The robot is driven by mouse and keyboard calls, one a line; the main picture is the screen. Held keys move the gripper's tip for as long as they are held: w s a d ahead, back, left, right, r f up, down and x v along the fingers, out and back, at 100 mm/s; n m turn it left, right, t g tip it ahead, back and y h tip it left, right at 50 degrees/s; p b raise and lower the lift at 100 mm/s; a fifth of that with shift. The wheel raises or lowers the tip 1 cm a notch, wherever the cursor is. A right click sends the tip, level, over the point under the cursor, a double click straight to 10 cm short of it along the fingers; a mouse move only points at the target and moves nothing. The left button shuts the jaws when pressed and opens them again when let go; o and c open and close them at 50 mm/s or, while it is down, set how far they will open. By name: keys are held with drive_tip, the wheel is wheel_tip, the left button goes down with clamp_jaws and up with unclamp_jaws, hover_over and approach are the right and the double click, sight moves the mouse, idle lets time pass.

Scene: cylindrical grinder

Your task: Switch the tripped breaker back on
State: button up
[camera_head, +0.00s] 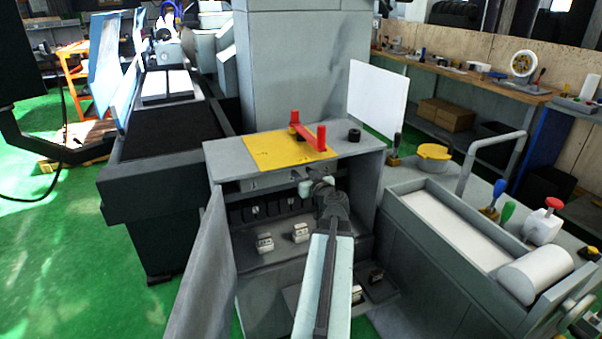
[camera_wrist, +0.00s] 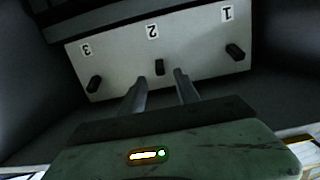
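The breaker panel (camera_wrist: 120,58) is a pale plate with labels 3, 2 and 1, upside down in the wrist view. Each label has a black switch: switch 3 (camera_wrist: 95,84), switch 2 (camera_wrist: 159,67) and switch 1 (camera_wrist: 235,52). Switch 2 looks shorter and more upright than the slanted outer two; I cannot tell which positions are on or off. My gripper (camera_wrist: 160,75) is open and empty, its fingertips on either side of switch 2's line, seemingly short of it. In the head view my gripper (camera_head: 316,186) reaches into the open cabinet (camera_head: 222,158), and the panel is mostly hidden.
The cabinet door (camera_head: 207,270) stands open at the left. The cabinet top carries a red handle (camera_head: 308,137) on a yellow plate (camera_head: 262,153) and a black knob (camera_head: 354,135). White blocks (camera_head: 300,232) sit on the shelf below my gripper. A grey machine bed (camera_head: 465,245) stands right.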

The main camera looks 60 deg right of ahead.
drive_tip(key=shift+w+d+f+m+t+h+b, duration=0.15)
drive_tip(key=shift+w+d+m+b, duration=0.5)
drive_tip(key=shift+m, duration=5.3)
drive_tip(key=shift+w+d+r+m+t+h+b, duration=0.1)
drive_tip(key=shift+w+d+m+t+b, duration=0.5)
drive_tip(key=shift+m, duration=5.4)
drive_tip(key=shift+w+d+f+m+g+h+b, duration=0.25)
drive_tip(key=shift+w+m, duration=0.7)
drive_tip(key=shift+m, duration=5)
